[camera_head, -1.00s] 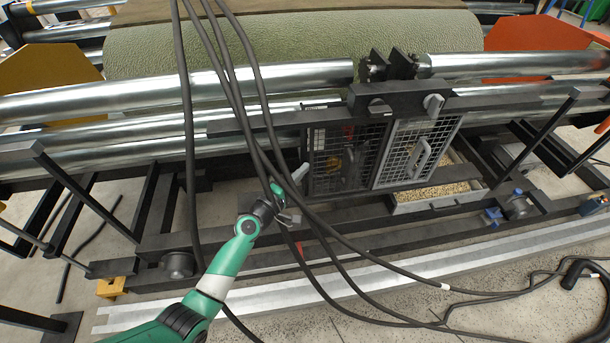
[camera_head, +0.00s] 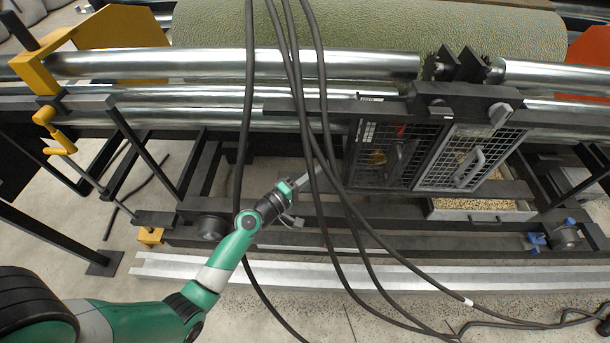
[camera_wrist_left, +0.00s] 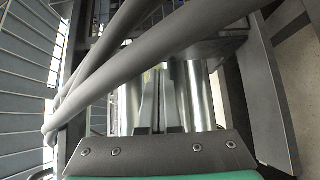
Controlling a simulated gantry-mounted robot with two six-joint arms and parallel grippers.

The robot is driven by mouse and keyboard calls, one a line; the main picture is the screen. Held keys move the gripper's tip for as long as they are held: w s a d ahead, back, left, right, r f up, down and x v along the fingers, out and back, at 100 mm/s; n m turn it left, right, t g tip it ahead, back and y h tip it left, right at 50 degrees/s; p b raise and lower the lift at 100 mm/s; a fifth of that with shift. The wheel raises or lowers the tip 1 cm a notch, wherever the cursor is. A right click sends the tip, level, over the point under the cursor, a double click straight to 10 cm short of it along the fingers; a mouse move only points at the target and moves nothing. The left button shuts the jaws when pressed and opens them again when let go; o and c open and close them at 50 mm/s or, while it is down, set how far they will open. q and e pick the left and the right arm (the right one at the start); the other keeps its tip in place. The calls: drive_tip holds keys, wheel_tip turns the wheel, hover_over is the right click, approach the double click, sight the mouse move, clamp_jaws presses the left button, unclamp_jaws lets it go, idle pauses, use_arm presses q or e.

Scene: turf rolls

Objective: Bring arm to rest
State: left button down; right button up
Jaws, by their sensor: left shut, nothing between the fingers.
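My left arm (camera_head: 226,255), green and white, reaches in from the lower left in the head view. Its gripper (camera_head: 303,180) is in front of the machine frame, left of the mesh doors, partly hidden by hanging black cables (camera_head: 310,130). In the left wrist view the two grey fingers (camera_wrist_left: 159,95) are together with nothing between them. Metal rollers (camera_wrist_left: 192,95) lie beyond the fingertips. My right gripper is not in view.
Thick cables cross close in front of the wrist camera (camera_wrist_left: 120,70). Mesh doors (camera_head: 470,158) and a tray of pellets (camera_head: 480,205) are to the right. A yellow crank (camera_head: 55,130) is at the left.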

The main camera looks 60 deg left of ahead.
use_arm(q)
drive_tip(key=s, duration=0.3)
drive_tip(key=shift+s+d, duration=0.2)
drive_tip(key=shift+d, duration=0.15)
